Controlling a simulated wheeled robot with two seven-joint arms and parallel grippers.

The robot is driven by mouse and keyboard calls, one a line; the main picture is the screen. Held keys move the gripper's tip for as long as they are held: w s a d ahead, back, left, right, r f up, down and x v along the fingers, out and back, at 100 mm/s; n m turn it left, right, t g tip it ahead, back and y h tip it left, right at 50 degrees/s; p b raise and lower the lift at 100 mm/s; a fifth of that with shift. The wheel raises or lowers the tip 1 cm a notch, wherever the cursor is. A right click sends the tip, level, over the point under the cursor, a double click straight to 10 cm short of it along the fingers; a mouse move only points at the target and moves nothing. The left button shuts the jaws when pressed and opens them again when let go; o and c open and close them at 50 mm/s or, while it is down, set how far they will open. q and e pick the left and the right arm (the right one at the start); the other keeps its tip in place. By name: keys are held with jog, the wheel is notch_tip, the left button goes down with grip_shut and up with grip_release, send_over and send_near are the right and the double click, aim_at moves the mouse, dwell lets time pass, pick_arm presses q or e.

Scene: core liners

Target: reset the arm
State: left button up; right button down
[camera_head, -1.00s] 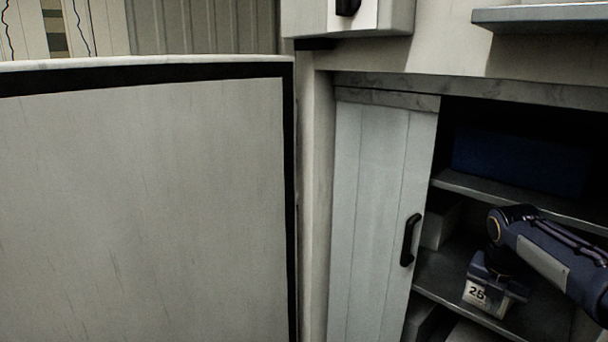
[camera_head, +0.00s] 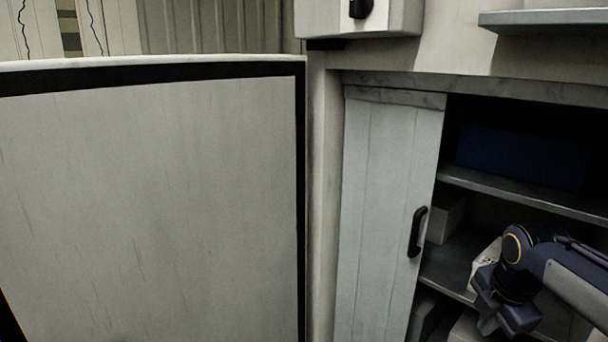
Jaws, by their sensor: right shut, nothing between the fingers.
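My right arm comes in from the right edge, in front of the open part of the cabinet. Its gripper (camera_head: 500,322) points down at the lower right, shut and empty. The fingertips are dark and hard to make out. A small white block (camera_head: 484,264) stands on the middle shelf behind the gripper, which hides most of it. My left arm and gripper are not in view.
A cabinet door (camera_head: 385,220) with a black handle (camera_head: 417,232) stands left of the opening. A dark blue box (camera_head: 520,158) sits on the upper shelf (camera_head: 530,192). A large pale panel (camera_head: 150,200) with a black border fills the left side.

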jog(key=s+a+f+m+t+y, duration=0.1)
jog(key=s+a+f+m+y, duration=0.1)
jog(key=s+a+m, duration=0.6)
jog(key=s+a+f+m+t+y, duration=0.1)
jog(key=s+a+f+m+y, duration=0.1)
jog(key=s+a+f+m, duration=0.2)
jog(key=s+a+m, duration=0.3)
jog(key=s+m, duration=0.3)
jog(key=m, duration=0.3)
jog(key=shift+s+a+f+t+y, duration=0.2)
jog(key=shift+s+a+t+y, duration=0.1)
jog(key=shift+a+t, duration=0.1)
